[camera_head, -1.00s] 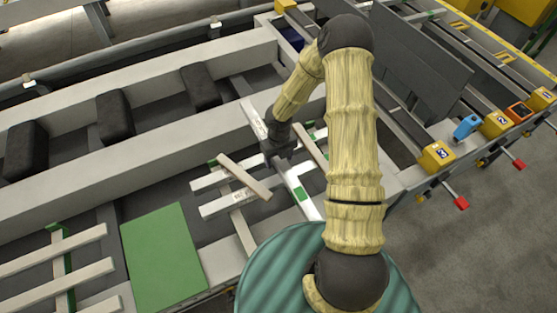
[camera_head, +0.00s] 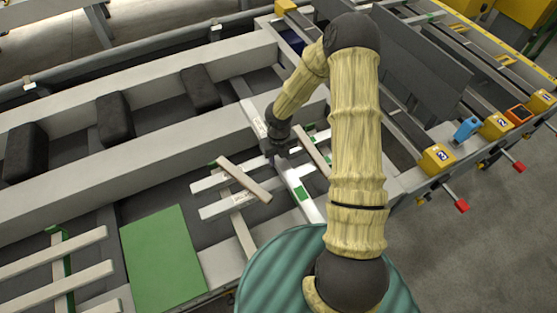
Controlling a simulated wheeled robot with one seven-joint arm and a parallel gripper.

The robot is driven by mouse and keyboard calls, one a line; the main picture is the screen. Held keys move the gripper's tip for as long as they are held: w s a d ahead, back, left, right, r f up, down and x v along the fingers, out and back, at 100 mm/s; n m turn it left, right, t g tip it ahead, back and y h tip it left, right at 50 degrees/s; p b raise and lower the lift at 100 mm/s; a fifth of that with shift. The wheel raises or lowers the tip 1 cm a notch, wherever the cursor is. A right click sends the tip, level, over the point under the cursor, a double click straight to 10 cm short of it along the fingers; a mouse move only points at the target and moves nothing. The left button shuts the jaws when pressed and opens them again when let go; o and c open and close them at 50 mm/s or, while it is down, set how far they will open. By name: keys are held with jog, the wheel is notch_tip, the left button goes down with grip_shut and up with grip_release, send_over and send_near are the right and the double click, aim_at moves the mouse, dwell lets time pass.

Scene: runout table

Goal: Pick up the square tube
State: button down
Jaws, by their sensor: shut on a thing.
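A long pale bar with a green patch, which I take for the square tube (camera_head: 305,196), lies slanting on the runout table in the middle of the view. The fingertips are small and dark, so the exact contact is hard to see. I cannot tell whether the bar is clear of the table.
A shorter beige bar (camera_head: 245,180) lies across pale slats just left of my gripper. Another thin bar (camera_head: 314,156) lies close on the right. A green panel (camera_head: 162,258) is at lower left. Black blocks (camera_head: 115,117) stand along the rail behind.

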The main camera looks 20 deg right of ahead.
notch_tip(320, 180, up, 8)
jog(key=shift+r, duration=0.2)
dwell(0.9)
